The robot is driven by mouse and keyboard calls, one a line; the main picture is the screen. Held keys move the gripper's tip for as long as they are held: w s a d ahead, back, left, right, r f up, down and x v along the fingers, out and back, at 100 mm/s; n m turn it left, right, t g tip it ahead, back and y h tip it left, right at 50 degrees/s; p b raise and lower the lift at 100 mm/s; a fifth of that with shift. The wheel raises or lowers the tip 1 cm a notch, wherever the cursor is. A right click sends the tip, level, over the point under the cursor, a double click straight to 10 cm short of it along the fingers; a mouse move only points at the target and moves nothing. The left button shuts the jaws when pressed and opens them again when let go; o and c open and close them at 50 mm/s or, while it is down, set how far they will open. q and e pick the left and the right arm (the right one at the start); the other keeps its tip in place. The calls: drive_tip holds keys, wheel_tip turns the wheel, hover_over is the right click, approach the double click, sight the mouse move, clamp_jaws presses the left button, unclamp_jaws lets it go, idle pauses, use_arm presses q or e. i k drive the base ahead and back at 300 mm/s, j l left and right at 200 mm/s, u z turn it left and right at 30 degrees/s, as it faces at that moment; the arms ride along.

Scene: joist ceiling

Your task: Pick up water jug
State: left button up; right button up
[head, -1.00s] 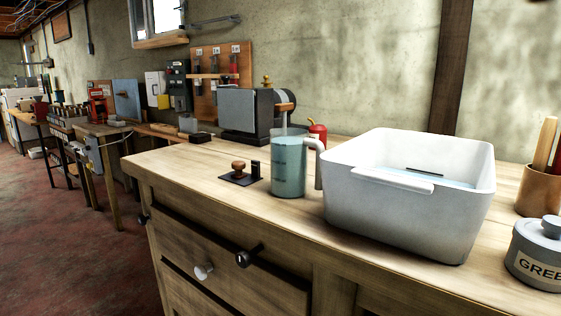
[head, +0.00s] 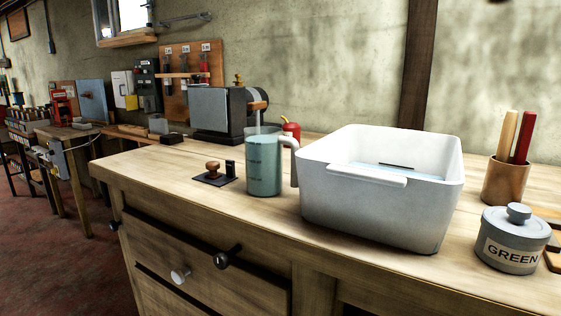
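The water jug (head: 263,168) stands upright on the wooden workbench (head: 150,172). It is a clear-rimmed jug with blue-green contents, dark markings on its side and a pale handle on its right. The handle is close to the left wall of a white basin; I cannot tell whether they touch. Neither of my grippers shows in the head view.
The white basin (head: 375,210) with water stands right of the jug. A small stamp on a dark plate (head: 213,178) lies to its left. A grey machine (head: 212,110) and a red can (head: 291,129) stand behind. A GREEN canister (head: 512,245) and a wooden cup (head: 503,182) are at right.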

sight(264, 146)
drive_tip(key=i+j, duration=0.15)
drive_tip(key=j, duration=0.25)
drive_tip(key=i+j+z, duration=0.15)
drive_tip(key=j+z, duration=0.2)
drive_tip(key=i+j+z, duration=0.1)
drive_tip(key=j+z, duration=0.3)
